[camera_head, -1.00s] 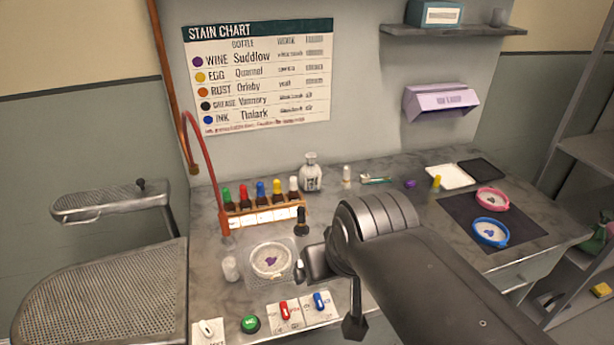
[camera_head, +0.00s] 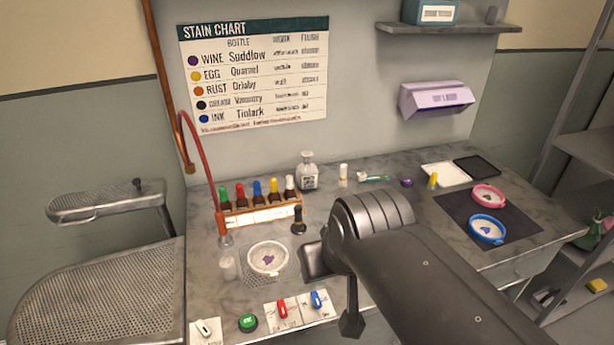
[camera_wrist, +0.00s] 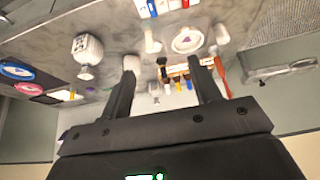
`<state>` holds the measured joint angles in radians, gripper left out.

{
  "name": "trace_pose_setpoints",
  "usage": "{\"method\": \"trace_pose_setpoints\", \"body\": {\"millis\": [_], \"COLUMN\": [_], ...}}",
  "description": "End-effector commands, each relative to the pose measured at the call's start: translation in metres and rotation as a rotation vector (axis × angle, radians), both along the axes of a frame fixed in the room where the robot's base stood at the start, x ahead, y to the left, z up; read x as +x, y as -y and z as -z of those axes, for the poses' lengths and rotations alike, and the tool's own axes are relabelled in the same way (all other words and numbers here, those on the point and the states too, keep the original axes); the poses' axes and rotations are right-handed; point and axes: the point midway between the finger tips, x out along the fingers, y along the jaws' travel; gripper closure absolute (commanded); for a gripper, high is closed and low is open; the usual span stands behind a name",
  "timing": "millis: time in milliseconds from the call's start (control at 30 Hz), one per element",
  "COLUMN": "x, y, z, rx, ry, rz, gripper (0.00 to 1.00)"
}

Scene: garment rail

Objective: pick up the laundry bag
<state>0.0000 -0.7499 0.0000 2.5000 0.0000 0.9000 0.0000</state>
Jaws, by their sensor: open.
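I cannot make out a laundry bag in either view. My gripper (camera_wrist: 162,68) is open in the wrist view, its two dark fingers apart with nothing held between them. Beyond the fingers the counter appears upside down. In the head view my arm reaches in from the lower right, its end above the counter beside a round white dish with a purple stain (camera_head: 268,258).
A rack of coloured-cap bottles (camera_head: 258,213) and a white bottle (camera_head: 307,172) stand on the counter (camera_head: 340,205). Blue (camera_head: 488,231) and pink (camera_head: 488,196) hoops lie on a dark mat at right. Switches (camera_head: 283,309) line the front. A perforated board (camera_head: 95,290) is at left.

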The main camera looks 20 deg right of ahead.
Motion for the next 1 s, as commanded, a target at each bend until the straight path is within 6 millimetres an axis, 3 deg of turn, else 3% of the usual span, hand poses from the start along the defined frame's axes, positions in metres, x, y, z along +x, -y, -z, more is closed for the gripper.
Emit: {"method": "trace_pose_setpoints", "body": {"millis": [133,367,467,667,1000], "x": [0.0,0.001,0.011,0.06,0.173], "y": [0.0,0.0,0.001,0.009,0.032], "z": [0.0,-0.001,-0.008,-0.039,-0.077], "rx": [0.0,0.001,0.008,0.042,0.089], "ry": [0.0,0.0,-0.006,-0.031,-0.075], "rz": [0.0,0.002,0.016,0.1,0.289], "gripper": [0.54,0.54,0.54,0.54,0.54]}}
